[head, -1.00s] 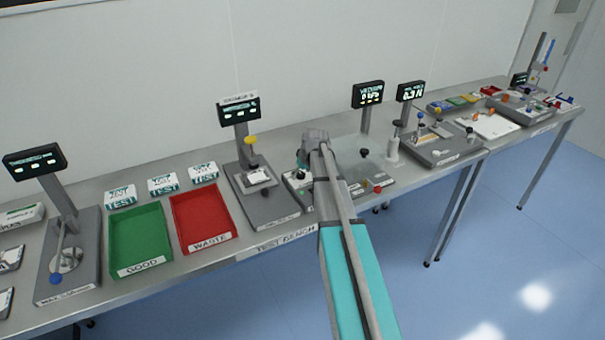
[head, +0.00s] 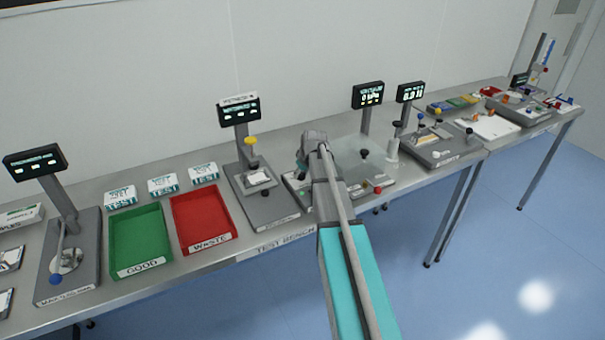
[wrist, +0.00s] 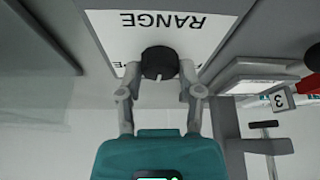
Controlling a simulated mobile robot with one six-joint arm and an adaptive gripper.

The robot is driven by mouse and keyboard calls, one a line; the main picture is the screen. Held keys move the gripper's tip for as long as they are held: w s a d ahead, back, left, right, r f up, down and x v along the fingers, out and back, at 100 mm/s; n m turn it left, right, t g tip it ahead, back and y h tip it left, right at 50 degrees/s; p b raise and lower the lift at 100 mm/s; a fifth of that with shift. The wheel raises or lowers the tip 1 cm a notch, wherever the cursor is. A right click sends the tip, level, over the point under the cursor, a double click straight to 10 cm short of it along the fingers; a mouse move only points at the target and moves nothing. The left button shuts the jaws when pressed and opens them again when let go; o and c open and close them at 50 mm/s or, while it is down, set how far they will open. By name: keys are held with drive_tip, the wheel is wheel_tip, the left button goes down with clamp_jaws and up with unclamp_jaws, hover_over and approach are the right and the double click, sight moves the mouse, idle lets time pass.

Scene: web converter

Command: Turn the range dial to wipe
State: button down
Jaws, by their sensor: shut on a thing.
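The range dial (wrist: 159,62) is a round black knob with a small white mark on its near edge in the wrist view. It sits on a white label plate (wrist: 200,26) that reads RANGE, upside down in this view. Other lettering on the plate beside the dial is mostly covered. My gripper (wrist: 160,78) is shut on the dial, one finger on each side of it. In the head view my arm hides the dial, and my gripper (head: 302,165) shows only partly at the bench.
A red tray (head: 236,235) marked WASTE and a green tray (head: 113,270) marked GOOD stand to the left. A tester with a yellow knob (head: 250,140) stands just left of my arm. Display screens (head: 368,95) rise behind. A red part (wrist: 308,84) lies right of the dial.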

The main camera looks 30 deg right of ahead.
drive_tip(key=m+h, duration=0.1)
drive_tip(key=m, duration=0.2)
drive_tip(key=m+h, duration=0.1)
drive_tip(key=m, duration=0.2)
drive_tip(key=shift+a, duration=0.1)
drive_tip(key=m+h, duration=0.1)
drive_tip(key=m, duration=0.1)
drive_tip(key=m+g, duration=0.1)
drive_tip(key=m, duration=0.2)
drive_tip(key=shift+a+h, duration=0.1)
drive_tip(key=shift+h, duration=0.3)
drive_tip(key=shift+c, duration=1.3)
unclamp_jaws()
